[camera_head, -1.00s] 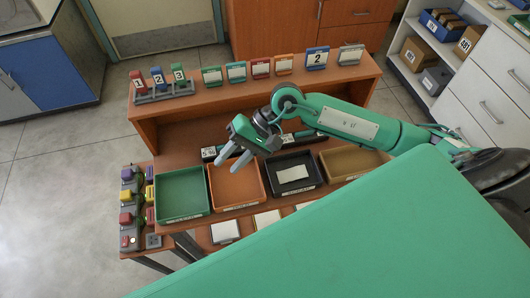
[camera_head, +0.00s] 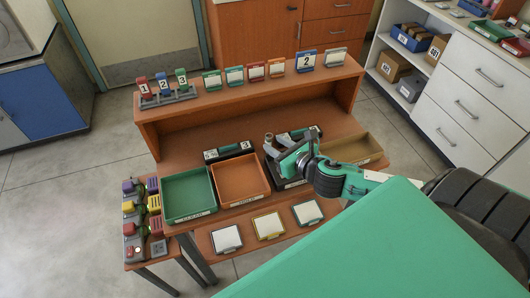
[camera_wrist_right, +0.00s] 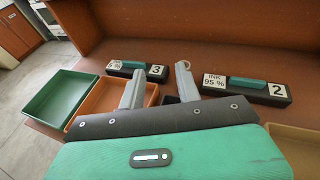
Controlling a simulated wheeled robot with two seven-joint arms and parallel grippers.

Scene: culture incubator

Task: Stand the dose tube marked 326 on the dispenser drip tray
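I see no dose tube marked 326 and no dispenser drip tray that I can make out in either view. My right gripper (camera_head: 271,147) is over the black tray (camera_head: 290,184) on the desk. In the right wrist view, the two grey fingers of my right gripper (camera_wrist_right: 160,82) are spread apart with nothing held between them. Behind them lie two dark bars with green tops, one marked 3 (camera_wrist_right: 137,71) and one marked INK 95 % and 2 (camera_wrist_right: 247,90). My left gripper is in neither view.
A green tray (camera_head: 188,215) and an orange tray (camera_head: 240,200) lie left of the black one, a brown tray (camera_head: 372,160) right. The raised shelf (camera_head: 220,102) carries numbered blocks and small cards. Button boxes (camera_head: 141,249) stand at the left. White shelving (camera_head: 470,110) is at the right.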

